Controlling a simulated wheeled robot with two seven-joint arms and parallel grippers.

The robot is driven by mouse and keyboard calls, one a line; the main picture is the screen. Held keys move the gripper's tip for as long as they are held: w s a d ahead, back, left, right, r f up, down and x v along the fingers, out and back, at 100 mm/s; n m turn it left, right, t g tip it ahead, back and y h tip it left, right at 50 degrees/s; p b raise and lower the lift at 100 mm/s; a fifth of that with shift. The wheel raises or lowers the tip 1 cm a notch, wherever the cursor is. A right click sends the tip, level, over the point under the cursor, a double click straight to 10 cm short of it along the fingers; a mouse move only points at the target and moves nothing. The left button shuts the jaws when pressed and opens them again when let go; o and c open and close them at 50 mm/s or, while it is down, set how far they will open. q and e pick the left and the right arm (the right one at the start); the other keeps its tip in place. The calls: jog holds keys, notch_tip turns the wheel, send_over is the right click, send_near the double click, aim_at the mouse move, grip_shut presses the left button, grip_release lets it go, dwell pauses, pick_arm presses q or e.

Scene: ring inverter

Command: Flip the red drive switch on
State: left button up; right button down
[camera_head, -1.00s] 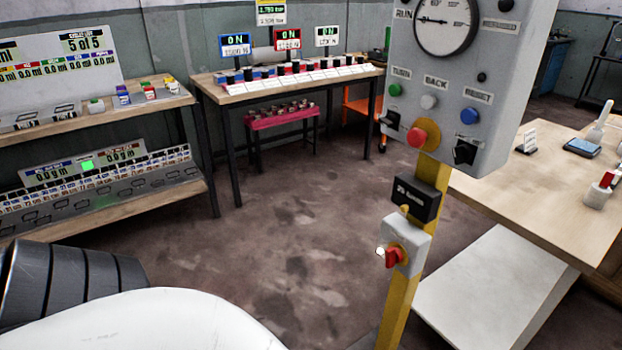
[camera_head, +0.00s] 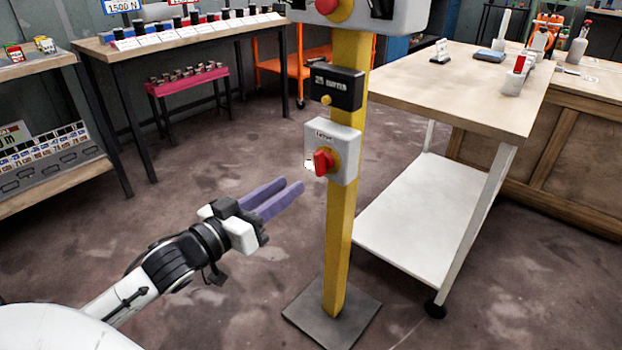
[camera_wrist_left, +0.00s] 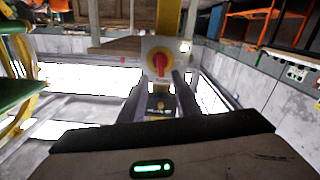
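The red drive switch (camera_head: 323,161) is a red rotary handle on a yellow disc, on the front of a small grey box (camera_head: 346,150) fixed to a yellow post. In the head view its handle looks roughly upright. In the left wrist view the red handle (camera_wrist_left: 158,63) sits near the upper middle, ahead of the fingers. My left gripper (camera_head: 291,186) has two purple fingers, apart with nothing between them. It points toward the post, left of and a little below the switch, not touching it. My right gripper is not in view.
A black "25 turns" box (camera_head: 337,87) with a yellow knob is above the switch box. A large grey control panel (camera_head: 400,15) tops the post. The post's flat base (camera_head: 332,318) is on the floor. A wooden table with a white lower shelf (camera_head: 410,222) stands close on the right.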

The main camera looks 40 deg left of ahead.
aim_at(317, 167)
pick_arm(q)
jog(key=w, duration=0.3)
jog(key=w+b, duration=0.1)
jog(key=w, duration=0.2)
jog(key=w+b, duration=0.1)
jog(key=w, duration=0.1)
jog(key=shift+w+d, duration=0.3)
jog(key=shift+w, duration=0.1)
jog(key=shift+c, duration=0.5)
